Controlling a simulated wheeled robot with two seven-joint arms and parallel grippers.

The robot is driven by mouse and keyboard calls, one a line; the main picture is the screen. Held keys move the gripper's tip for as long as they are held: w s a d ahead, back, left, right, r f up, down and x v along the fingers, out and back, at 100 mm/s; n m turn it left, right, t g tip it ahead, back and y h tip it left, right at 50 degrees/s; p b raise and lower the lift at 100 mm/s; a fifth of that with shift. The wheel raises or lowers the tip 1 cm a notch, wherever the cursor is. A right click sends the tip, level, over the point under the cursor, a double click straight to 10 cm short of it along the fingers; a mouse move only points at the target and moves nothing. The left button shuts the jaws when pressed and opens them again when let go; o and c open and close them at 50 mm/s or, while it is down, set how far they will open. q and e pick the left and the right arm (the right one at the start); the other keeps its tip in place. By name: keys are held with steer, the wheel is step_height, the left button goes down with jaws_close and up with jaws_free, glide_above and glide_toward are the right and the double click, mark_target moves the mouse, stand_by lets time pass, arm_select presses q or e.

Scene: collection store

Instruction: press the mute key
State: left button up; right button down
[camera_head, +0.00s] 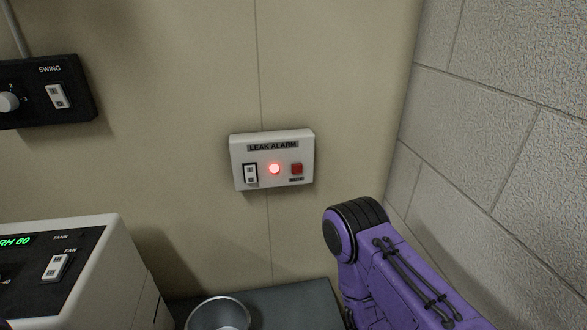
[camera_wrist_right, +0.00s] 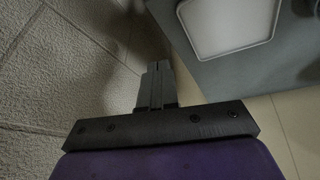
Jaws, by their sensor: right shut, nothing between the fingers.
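A white leak alarm box (camera_head: 272,159) is fixed to the beige wall in the head view. It has a white rocker switch (camera_head: 250,174) at the left, a lit red lamp (camera_head: 274,169) in the middle and a red square key (camera_head: 297,168) at the right. In the right wrist view my right gripper (camera_wrist_right: 157,85) is shut and empty. My left gripper is not in view.
A black SWING control box (camera_head: 75,88) is on the wall at the left. A white appliance (camera_head: 100,270) with a green display stands lower left. A metal bowl (camera_head: 219,312) sits on a grey surface (camera_head: 290,300) below the alarm. A block wall (camera_head: 500,130) closes the right side.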

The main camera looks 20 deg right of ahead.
mark_target(297, 169)
steer(key=w+a+r+n+t+y+p, duration=0.15)
steer(key=w+r+t+y+p, duration=0.4)
steer(key=w+r, duration=1.3)
steer(key=w+a+r+n+t+y+p, duration=0.1)
steer(key=w+r+n+t+y+p, duration=0.1)
steer(key=r, duration=0.9)
steer(key=w+a+r+n+t+y+p, duration=0.2)
steer(key=w+r+t+y+p, duration=0.1)
steer(key=r, duration=0.9)
steer(key=shift+w+a+y, duration=0.15)
steer(key=shift+w+y, duration=0.4)
steer(key=shift+w, duration=0.7)
steer(key=shift+w, duration=0.15)
steer(key=shift+w+d, duration=0.35)
steer(key=shift+w, duration=1)
steer(key=shift+w+d, duration=0.4)
steer(key=shift+w, duration=1)
steer(key=shift+w+d, duration=0.35)
steer(key=shift+w, duration=1)
